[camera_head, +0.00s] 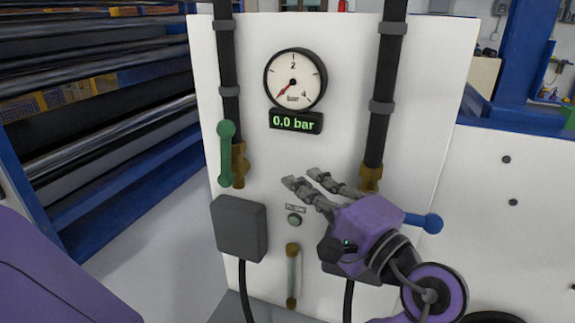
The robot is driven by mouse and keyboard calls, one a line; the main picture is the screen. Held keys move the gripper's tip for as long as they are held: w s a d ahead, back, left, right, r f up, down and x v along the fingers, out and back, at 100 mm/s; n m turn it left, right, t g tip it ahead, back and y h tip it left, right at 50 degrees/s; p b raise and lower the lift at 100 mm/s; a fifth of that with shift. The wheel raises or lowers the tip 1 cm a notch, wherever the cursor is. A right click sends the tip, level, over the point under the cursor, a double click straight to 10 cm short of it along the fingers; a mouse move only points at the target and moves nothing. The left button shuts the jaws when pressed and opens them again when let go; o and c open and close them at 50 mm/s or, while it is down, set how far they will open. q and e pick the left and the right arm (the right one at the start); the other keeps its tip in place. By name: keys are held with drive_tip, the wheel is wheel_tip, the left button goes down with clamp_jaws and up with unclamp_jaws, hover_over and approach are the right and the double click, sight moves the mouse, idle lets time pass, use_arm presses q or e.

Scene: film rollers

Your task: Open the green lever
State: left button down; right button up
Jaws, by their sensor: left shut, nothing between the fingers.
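The green lever (226,152) stands upright at the left of the white panel, beside the brass valve (239,165) at the foot of the left black pipe. Its handle runs roughly parallel to the pipe, with a round knob on top. My left gripper (304,179) is in front of the panel, to the right of the green lever and clear of it. Its fingers point up and left. It is shut with nothing held. Its purple body hides part of the panel and the right valve. My right gripper is not in view.
A gauge (295,79) sits above a display (296,122) reading 0.0 bar. A grey box (239,228) is below the green lever. Dark rollers (110,105) fill a blue rack at left. Space between lever and gripper is clear.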

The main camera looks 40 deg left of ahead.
use_arm(q)
drive_tip(key=x, duration=0.3)
drive_tip(key=p+x, duration=0.1)
drive_tip(key=x, duration=0.2)
drive_tip(key=p+x, duration=0.1)
drive_tip(key=x, duration=0.3)
drive_tip(key=shift+r, duration=0.25)
drive_tip(key=s+a, duration=0.2)
drive_tip(key=a, duration=0.1)
drive_tip(key=shift+p, duration=0.4)
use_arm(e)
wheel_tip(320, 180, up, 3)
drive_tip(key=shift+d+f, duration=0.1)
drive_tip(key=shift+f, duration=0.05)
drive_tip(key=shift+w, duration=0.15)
use_arm(q)
drive_tip(key=r+p+v, duration=0.1)
drive_tip(key=p+v, duration=0.1)
drive_tip(key=v, duration=0.8)
drive_tip(key=shift+s+d+f, duration=0.15)
drive_tip(key=shift+s+d, duration=0.05)
drive_tip(key=shift+s, duration=0.25)
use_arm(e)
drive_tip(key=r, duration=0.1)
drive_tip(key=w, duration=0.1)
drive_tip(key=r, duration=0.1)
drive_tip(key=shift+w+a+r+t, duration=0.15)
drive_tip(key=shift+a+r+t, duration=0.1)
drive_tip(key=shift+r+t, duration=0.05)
